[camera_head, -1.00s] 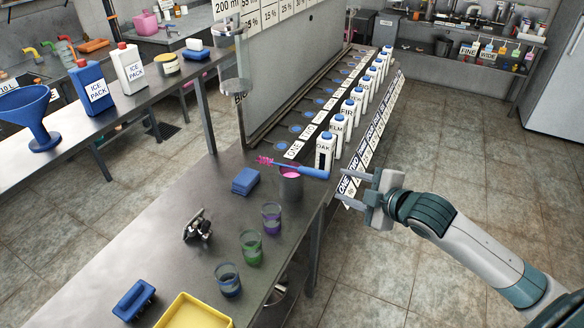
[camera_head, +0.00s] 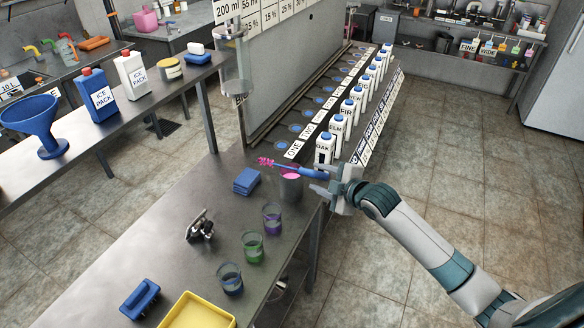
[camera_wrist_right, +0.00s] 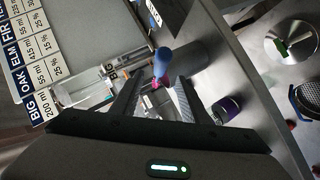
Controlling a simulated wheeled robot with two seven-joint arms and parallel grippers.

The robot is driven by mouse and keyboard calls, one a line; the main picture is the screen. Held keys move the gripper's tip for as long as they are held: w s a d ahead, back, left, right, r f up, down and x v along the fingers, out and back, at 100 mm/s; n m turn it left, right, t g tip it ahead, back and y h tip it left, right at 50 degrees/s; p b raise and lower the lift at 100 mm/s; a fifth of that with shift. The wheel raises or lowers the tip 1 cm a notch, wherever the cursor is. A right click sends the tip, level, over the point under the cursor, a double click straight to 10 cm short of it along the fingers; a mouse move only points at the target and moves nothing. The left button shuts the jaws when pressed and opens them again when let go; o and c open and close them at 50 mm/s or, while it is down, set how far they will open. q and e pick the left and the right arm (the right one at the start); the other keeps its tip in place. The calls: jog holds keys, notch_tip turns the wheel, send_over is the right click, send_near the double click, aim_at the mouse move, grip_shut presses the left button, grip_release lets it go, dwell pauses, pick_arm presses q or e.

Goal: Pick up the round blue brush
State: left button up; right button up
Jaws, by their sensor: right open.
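The round blue brush (camera_head: 300,170) has a blue handle and pink bristles. It lies across the top of a grey cup (camera_head: 291,190) at the table's right edge, bristles to the left, handle to the right. My right gripper (camera_head: 320,182) is open at the handle's end. In the right wrist view, the blue handle (camera_wrist_right: 162,62) shows end-on just beyond the gap between the open fingers (camera_wrist_right: 157,92). I cannot tell whether the fingers reach around it. Pink bristles show behind the handle. My left gripper is not in view.
A row of white bottles (camera_head: 338,135) stands just behind the cup. A blue sponge stack (camera_head: 247,181) lies to its left, and a purple glass (camera_head: 271,218) stands in front. A flat blue brush (camera_head: 139,298) and yellow tray (camera_head: 198,312) are nearer. Open floor lies right.

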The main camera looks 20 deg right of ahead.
aim_at(313, 174)
jog(key=shift+w, duration=0.1)
jog(key=shift+w+f+p, duration=0.25)
jog(key=shift+w+p, duration=0.3)
jog(key=x, duration=0.1)
jog(key=p+x, duration=0.1)
jog(key=shift+w+d+f, duration=0.1)
jog(key=shift+w+f, duration=0.15)
jog(key=shift+w, duration=0.05)
jog(key=shift+w+f, duration=0.35)
jog(key=shift+w, duration=0.15)
grip_shut()
